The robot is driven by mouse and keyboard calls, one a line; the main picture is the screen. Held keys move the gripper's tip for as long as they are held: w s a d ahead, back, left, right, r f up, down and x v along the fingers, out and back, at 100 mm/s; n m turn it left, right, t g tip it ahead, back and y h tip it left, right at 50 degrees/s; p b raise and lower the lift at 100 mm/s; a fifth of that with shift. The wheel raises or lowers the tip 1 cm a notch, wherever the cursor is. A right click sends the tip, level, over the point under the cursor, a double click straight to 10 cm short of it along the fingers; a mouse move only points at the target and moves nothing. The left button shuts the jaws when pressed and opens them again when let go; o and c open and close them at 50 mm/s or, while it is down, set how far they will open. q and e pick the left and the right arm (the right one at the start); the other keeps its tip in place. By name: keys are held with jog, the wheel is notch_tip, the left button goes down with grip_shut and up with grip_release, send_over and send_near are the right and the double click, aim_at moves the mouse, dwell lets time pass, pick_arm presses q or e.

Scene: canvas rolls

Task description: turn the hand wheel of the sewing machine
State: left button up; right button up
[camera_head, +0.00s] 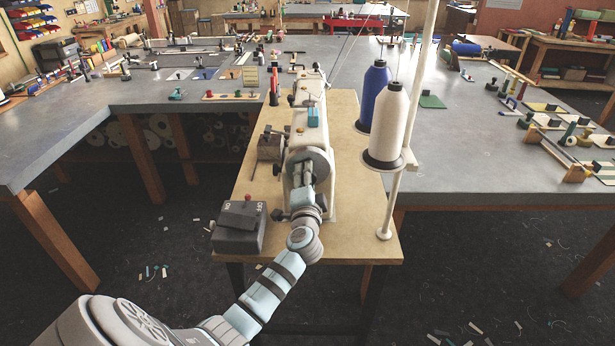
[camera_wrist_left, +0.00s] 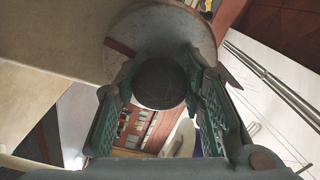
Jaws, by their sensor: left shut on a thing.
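The sewing machine (camera_head: 310,118) stands on a light wooden table, its hand wheel (camera_head: 324,160) facing me. My left gripper (camera_head: 303,176) reaches up from below and is at the wheel. In the left wrist view the wheel is a worn grey disc (camera_wrist_left: 150,32) with a reddish mark. A dark round knob (camera_wrist_left: 160,84) in front of the disc sits between the two green-padded fingers of my left gripper (camera_wrist_left: 160,78), which is shut on it. The arm and gripper hide the lower part of the wheel in the head view. My right gripper is not in view.
A switch box (camera_head: 238,228) with a red knob is left of the wheel. The wooden tabletop (camera_head: 350,252) in front is mostly clear.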

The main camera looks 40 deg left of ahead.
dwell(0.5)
pick_arm(q)
jog(key=o, duration=1.2)
jog(key=v, duration=1.2)
jog(key=shift+d, duration=0.1)
